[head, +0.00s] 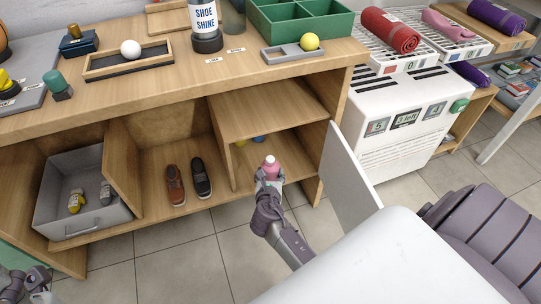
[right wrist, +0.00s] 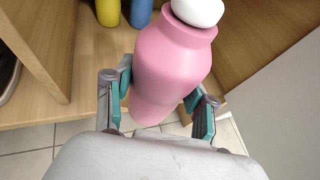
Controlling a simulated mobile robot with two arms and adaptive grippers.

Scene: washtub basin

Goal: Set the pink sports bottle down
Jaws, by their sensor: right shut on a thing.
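The pink sports bottle (head: 270,168) has a white cap and is held by my right gripper (head: 268,178) in front of the open right compartment of the wooden cabinet. In the right wrist view the bottle (right wrist: 172,62) is tilted between the teal-padded fingers of my right gripper (right wrist: 163,108), which are shut around its body. Floor tiles show beneath it in that view. My left gripper (head: 38,282) shows only in part at the lower left corner of the head view, and its fingers cannot be made out.
A yellow bottle (right wrist: 108,12) and a blue bottle (right wrist: 141,13) stand on the compartment floor (right wrist: 75,85). An open white door (head: 352,180) hangs at the compartment's right. Two shoes (head: 188,184) lie in the compartment to the left, beside a grey bin (head: 82,213).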

